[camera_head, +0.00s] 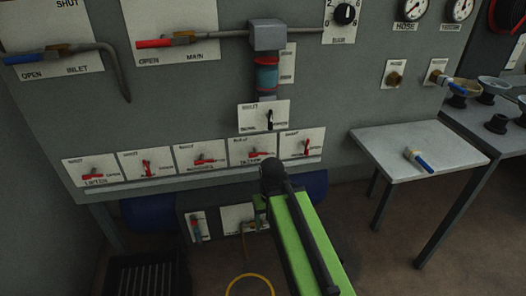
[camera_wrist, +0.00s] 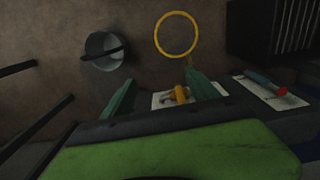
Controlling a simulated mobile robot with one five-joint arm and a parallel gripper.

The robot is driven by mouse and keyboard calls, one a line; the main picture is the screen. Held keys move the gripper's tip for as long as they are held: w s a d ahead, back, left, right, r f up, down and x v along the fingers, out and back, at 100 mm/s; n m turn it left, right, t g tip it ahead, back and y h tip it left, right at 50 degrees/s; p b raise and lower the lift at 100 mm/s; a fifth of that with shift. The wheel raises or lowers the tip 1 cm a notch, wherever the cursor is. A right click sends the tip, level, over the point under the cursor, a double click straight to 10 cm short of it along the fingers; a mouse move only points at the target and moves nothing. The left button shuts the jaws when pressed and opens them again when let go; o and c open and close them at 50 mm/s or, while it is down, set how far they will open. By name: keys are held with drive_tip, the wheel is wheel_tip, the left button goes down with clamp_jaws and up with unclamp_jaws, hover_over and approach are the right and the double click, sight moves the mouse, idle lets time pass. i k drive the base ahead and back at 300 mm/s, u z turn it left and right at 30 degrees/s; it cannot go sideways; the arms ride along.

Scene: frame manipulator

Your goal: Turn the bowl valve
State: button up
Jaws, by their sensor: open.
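No label that I can read clearly says bowl, so I cannot tell for certain which valve it is. A white plate with a small black lever (camera_head: 270,119) sits on the grey panel below the blue glass cylinder (camera_head: 266,75). My gripper (camera_head: 259,212) is low, in front of the box under the panel, partly hidden by my green arm. In the wrist view my two green fingers (camera_wrist: 164,88) stand apart. A brass valve (camera_wrist: 181,94) with a pinkish handle on a white plate shows between and beyond them; contact cannot be judged.
A row of red-handled valves (camera_head: 203,159) runs along the panel's lower edge. A red-tipped valve (camera_wrist: 266,84) is beside the brass one. A yellow ring (camera_wrist: 176,34) and a grey bucket (camera_wrist: 103,51) are near the floor. A side table (camera_head: 400,140) holds a blue-handled part.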

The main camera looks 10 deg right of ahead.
sight(270, 120)
drive_tip(key=u, duration=0.35)
drive_tip(key=k, duration=1.1)
drive_tip(key=u, duration=1.3)
drive_tip(key=i, duration=0.25)
drive_tip(key=z, duration=0.2)
drive_tip(key=k, duration=0.7)
drive_tip(key=z, duration=0.2)
drive_tip(key=i, duration=0.85)
